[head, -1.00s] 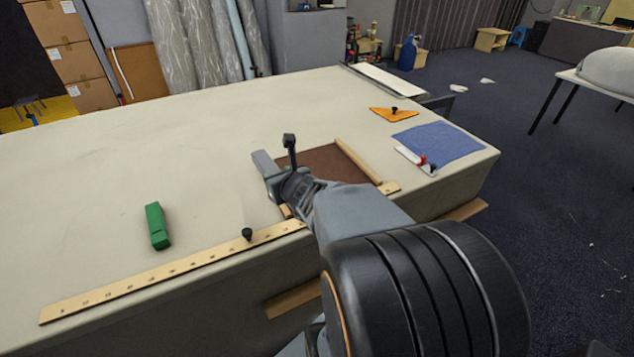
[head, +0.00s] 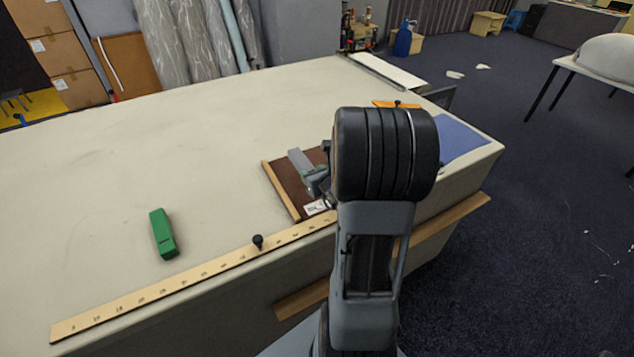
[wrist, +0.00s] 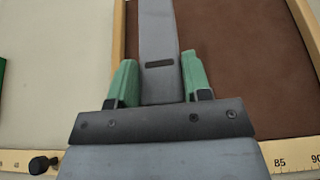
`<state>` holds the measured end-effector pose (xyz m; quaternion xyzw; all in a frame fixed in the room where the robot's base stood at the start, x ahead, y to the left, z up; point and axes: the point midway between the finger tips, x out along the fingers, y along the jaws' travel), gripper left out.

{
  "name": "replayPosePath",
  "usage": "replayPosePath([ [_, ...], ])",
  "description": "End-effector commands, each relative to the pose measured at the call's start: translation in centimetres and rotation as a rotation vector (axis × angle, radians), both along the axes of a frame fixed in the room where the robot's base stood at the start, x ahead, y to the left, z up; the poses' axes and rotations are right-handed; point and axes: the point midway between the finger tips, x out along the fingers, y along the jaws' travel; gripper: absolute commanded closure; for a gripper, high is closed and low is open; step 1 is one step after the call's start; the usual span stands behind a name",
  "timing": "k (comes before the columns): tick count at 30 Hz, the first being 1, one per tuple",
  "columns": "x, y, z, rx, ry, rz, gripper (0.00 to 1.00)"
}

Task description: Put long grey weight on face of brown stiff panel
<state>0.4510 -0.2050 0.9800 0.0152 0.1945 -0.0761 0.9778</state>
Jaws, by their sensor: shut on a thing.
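The long grey weight (head: 299,159) is held in my gripper (head: 314,178), over the left part of the brown stiff panel (head: 290,185). In the wrist view the weight (wrist: 159,45) runs away from me between two green fingertips (wrist: 160,82), which are shut on it. The panel's brown face (wrist: 245,70) lies to the right of the weight, and its left wooden strip (wrist: 118,40) lies just left of it. I cannot tell whether the weight touches the panel. My arm hides the panel's right part in the head view.
A wooden ruler (head: 190,282) with a black knob (head: 258,241) runs along the table's front edge. A green block (head: 162,233) lies left of the panel. A blue cloth (head: 458,138) and an orange triangle (head: 398,104) lie right. The table's left and middle are mostly clear.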

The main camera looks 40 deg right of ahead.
Motion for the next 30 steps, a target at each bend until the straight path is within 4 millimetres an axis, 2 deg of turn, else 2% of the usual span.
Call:
replayPosePath([
  [3, 0.4, -0.6, -1.0, -0.002, -0.006, 0.004, 1.0],
  [14, 0.6, -1.3, -2.2, -0.002, -0.005, 0.004, 1.0],
  [22, 0.7, -1.7, -5.4, -0.002, -0.005, 0.003, 1.0],
  [30, 0.7, -1.8, -5.4, -0.003, -0.007, 0.001, 1.0],
])
